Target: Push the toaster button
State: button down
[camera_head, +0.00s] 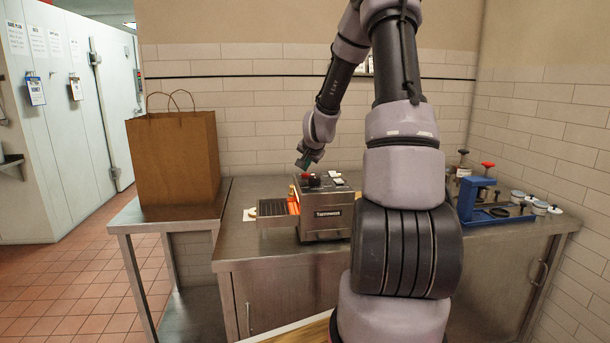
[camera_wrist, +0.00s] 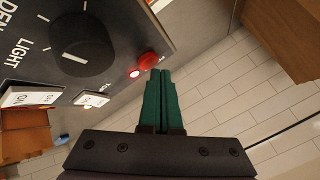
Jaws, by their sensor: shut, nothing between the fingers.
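The toaster (camera_head: 325,222) is a metal box on the steel counter, with an orange glow in its left opening and a rack sticking out to the left. In the wrist view its panel (camera_wrist: 112,18) has a black dial (camera_wrist: 82,45), a red round button (camera_wrist: 148,60), a small lit red lamp (camera_wrist: 134,73) and white switches (camera_wrist: 92,100). My gripper (camera_wrist: 160,74) has green fingers, shut and empty, with the tips right beside the red button. I cannot tell if they touch it. In the head view my gripper (camera_head: 304,162) is just above the toaster's top.
A brown paper bag (camera_head: 173,158) stands on the counter to the left. A blue stand (camera_head: 477,198) with several small round pieces is on the counter at the right. The tiled wall (camera_head: 245,100) is behind. My arm hides part of the counter right of the toaster.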

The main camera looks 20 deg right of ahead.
aim_at(305, 175)
dwell(0.3)
jog(key=shift+f, duration=0.45)
jog(key=shift+r, duration=0.45)
jog(key=shift+r, duration=3)
